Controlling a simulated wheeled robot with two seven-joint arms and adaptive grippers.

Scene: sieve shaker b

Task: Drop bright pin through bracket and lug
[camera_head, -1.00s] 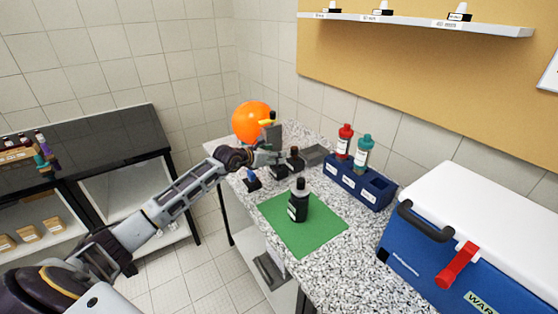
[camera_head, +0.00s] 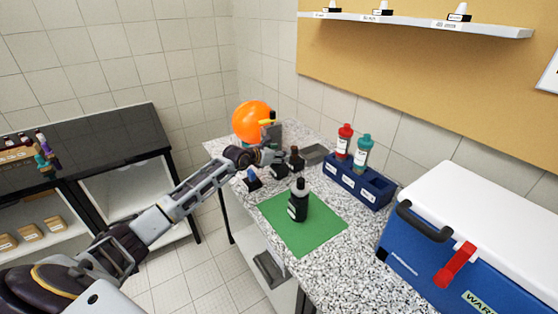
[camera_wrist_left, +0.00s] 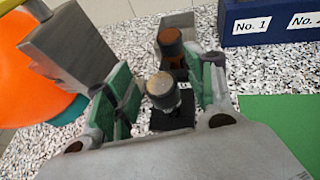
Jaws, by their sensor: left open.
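A grey metallic round-topped pin (camera_wrist_left: 163,88), apparently the bright pin, stands upright in a small black labelled holder (camera_wrist_left: 172,118). My left gripper (camera_wrist_left: 160,95) is open, its green-padded fingers on either side of the pin, with gaps visible. In the head view my left gripper (camera_head: 268,157) is at the back of the counter, and the wrist hides the pin. A grey upright block (camera_wrist_left: 72,48), possibly the bracket, stands left of the fingers beside a yellow bar (camera_wrist_left: 12,6). I cannot make out the lug. My right gripper is not in view.
A brown-topped pin (camera_wrist_left: 170,42) stands just behind. An orange ball (camera_head: 252,121) is close on the left. A blue-topped piece (camera_head: 252,176), a dark bottle (camera_head: 298,204) on a green mat (camera_head: 322,228), a blue rack (camera_head: 372,190) and a cooler (camera_head: 440,265) occupy the counter.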

